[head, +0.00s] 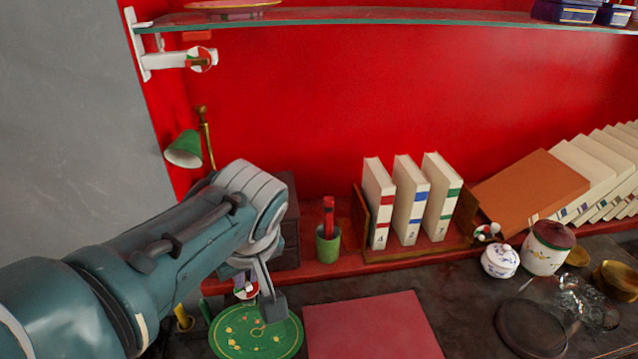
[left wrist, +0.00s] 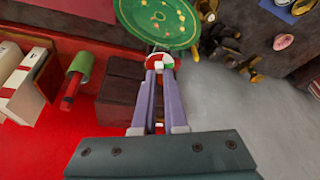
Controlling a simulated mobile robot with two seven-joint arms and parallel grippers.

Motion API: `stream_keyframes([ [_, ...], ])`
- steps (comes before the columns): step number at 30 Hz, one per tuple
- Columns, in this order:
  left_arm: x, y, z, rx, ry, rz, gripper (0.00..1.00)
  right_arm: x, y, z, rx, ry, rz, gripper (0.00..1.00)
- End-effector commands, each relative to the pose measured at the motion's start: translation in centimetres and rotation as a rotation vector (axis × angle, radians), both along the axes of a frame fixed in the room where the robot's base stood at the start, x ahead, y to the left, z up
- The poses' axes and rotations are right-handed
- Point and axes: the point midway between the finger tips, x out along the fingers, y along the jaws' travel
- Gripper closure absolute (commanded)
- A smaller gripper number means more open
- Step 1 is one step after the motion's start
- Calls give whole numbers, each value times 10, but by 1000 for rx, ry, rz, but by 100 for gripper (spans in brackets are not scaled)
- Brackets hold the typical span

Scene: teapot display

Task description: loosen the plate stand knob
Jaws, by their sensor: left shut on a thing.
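The green plate (head: 257,338), round with small coloured figures, is low in the head view and at the top of the left wrist view (left wrist: 158,18). The plate stand knob (head: 246,289), in red, white and green, is beside the plate's rim. It also shows between my fingertips in the left wrist view (left wrist: 162,62). My left gripper (head: 258,300) is shut on the knob, and its two fingers (left wrist: 161,68) run nearly parallel. Part of the knob is hidden by the fingers, and most of the stand is hidden. My right gripper is not in view.
A green cup (head: 328,247) and upright books (head: 410,205) stand right of my arm. A red mat (head: 370,328) lies right of the plate. A green lamp (head: 184,150) is behind my arm. Similar knobs sit on the shelf bracket (head: 202,60) and near the books (head: 487,232).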

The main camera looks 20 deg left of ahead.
Motion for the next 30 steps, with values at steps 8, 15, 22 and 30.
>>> stream_keyframes([
  [8,1,-1,-3,-1,0,162,100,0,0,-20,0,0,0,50],
  [15,1,-1,-2,-1,2,228,100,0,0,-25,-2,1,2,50],
  [22,1,-1,-1,-1,2,243,100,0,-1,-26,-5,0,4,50],
  [30,1,-1,-1,-1,2,242,100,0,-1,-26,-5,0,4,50],
])
